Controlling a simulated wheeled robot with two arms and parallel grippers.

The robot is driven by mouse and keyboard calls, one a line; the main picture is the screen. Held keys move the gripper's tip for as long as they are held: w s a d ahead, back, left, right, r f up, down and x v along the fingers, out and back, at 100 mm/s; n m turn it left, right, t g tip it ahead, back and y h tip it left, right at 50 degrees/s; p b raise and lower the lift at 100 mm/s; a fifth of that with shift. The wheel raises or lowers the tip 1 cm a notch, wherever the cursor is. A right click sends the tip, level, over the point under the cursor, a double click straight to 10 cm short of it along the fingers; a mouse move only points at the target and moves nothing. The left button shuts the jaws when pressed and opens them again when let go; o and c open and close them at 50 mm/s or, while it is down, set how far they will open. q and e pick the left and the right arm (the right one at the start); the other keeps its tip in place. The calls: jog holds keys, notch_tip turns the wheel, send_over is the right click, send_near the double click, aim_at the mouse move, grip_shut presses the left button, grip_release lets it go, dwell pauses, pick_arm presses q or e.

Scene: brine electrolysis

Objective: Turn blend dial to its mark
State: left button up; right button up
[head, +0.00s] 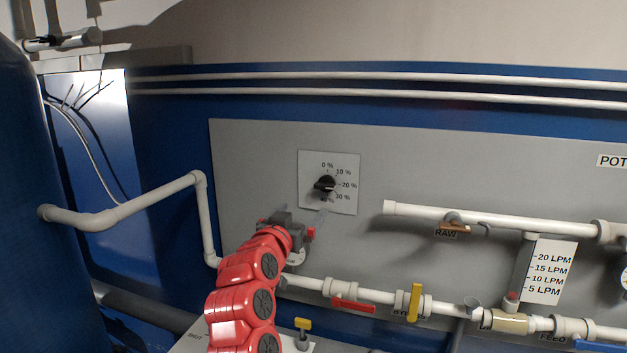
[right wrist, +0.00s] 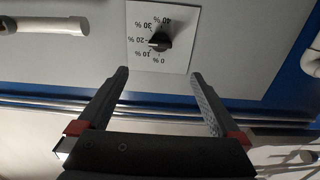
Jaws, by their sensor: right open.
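The blend dial is a black knob (head: 325,184) on a white square plate (head: 348,202) marked 0 % to 40 %, fixed to the grey panel. In the right wrist view the knob (right wrist: 159,41) and its plate (right wrist: 180,62) show upside down. The knob's exact setting is too small to read for certain. My right gripper (head: 300,214) is below the dial in the head view, open and empty. In the right wrist view its two fingers (right wrist: 160,75) point toward the plate, with the knob between their lines and apart from them. My left gripper is not in view.
White pipes with a red-handled valve (head: 352,307) and a yellow-handled valve (head: 415,301) run low across the grey panel (head: 480,170). A pipe (head: 480,216) lies right of the dial. A blue tank (head: 20,200) stands at the left.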

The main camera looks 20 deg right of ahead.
aim_at(323, 186)
jog(key=p+x, duration=0.6)
jog(key=x, duration=0.9)
jog(key=shift+d+r, duration=0.1)
jog(key=shift+d, duration=0.15)
jog(key=shift+w+d, duration=0.25)
jog(key=shift+w, duration=0.35)
jog(key=shift+c, duration=0.3)
